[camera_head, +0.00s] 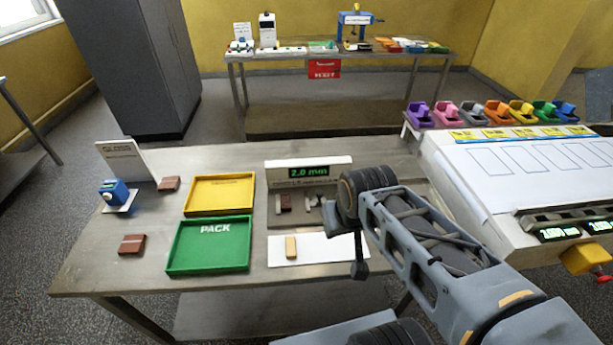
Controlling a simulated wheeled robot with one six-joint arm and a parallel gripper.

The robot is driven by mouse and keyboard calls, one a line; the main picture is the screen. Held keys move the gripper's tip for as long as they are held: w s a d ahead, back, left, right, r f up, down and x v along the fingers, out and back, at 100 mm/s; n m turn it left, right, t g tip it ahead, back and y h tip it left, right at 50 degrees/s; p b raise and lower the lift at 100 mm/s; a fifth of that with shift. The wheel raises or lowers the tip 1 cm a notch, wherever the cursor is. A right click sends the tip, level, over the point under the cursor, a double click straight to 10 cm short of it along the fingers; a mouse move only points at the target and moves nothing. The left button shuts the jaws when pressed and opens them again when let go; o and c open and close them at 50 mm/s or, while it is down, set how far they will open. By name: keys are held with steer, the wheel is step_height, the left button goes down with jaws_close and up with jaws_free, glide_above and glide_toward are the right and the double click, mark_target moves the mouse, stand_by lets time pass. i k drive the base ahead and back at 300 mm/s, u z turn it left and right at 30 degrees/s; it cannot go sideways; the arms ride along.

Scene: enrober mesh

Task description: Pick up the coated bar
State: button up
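Several small bars lie on the steel table. One dark brown bar (131,244) lies at the front left, and another brown bar (169,183) lies behind it, beside the yellow tray. A small brown piece (285,202) sits in the device under the "2.0 mm" display. A tan, uncoated-looking bar (291,247) stands or lies on a white sheet (325,251). I cannot tell for sure which brown piece is the coated bar. My gripper (359,268) points down over the right end of the white sheet, right of the tan bar and apart from it. Its finger opening is not clear.
A green PACK tray (210,262) and a yellow tray (220,177) look empty. A blue gadget (115,193) and a sign card (124,161) stand at left. The display device (308,171) is behind the sheet. A white machine (470,190) with coloured holders fills the right.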

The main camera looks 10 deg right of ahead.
mark_target(285, 198)
steer(key=k, duration=0.5)
steer(key=z, duration=2.65)
steer(key=k, duration=1.55)
steer(key=u, duration=2.05)
steer(key=i, duration=1)
steer(key=z, duration=0.05)
